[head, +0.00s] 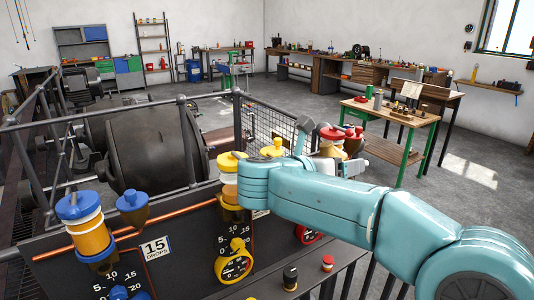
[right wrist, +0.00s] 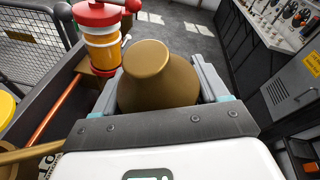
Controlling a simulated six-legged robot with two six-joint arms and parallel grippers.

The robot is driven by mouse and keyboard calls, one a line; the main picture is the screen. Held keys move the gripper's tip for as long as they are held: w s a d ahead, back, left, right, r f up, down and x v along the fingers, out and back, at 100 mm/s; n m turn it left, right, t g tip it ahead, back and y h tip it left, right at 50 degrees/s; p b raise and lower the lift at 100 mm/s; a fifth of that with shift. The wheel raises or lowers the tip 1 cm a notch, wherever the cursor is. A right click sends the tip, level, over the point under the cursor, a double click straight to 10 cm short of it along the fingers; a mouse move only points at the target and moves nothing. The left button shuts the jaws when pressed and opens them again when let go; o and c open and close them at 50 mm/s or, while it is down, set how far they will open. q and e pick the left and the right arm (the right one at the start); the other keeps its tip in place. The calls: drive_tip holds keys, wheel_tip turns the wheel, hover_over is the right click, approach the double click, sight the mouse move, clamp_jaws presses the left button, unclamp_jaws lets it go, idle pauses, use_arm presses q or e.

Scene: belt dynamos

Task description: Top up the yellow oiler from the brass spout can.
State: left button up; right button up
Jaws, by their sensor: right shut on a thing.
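The yellow oiler (head: 230,188) stands on the dark panel, with a yellow lid on an amber body. A yellow cup (head: 272,148) stands just to its right. My right arm crosses in front of the panel, and its hand hides the right side of the oiler. In the right wrist view my right gripper (right wrist: 158,88) is shut on the brass spout can (right wrist: 165,82), with a finger on each side of its round body. The can's thin spout (right wrist: 30,152) runs to the left edge; its tip is out of view. A yellow rounded part (right wrist: 6,106) shows beside it. My left gripper is not in view.
A blue oiler (head: 88,235) with a blue cup (head: 131,203) stands at left. A red-lidded oiler (right wrist: 103,45) stands close beyond the can. A copper pipe (right wrist: 48,115) runs along the panel.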

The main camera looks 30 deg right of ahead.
sight(340, 152)
drive_tip(key=shift+r, duration=0.3)
idle(0.4)
drive_tip(key=shift+r+n+h, duration=0.25)
drive_tip(key=shift+n+h, duration=0.05)
drive_tip(key=shift+r+p, duration=0.15)
drive_tip(key=shift+p, duration=0.15)
idle(1.3)
drive_tip(key=shift+r, duration=0.4)
drive_tip(key=shift+r+n+h, duration=0.15)
drive_tip(key=shift+n+h, duration=0.15)
idle(1.3)
drive_tip(key=shift+r+n+p, duration=0.3)
drive_tip(key=shift+r+p, duration=0.05)
drive_tip(key=shift+r, duration=0.2)
idle(1.4)
drive_tip(key=shift+r+h, duration=0.3)
drive_tip(key=shift+h, duration=0.1)
drive_tip(key=shift+n, duration=0.3)
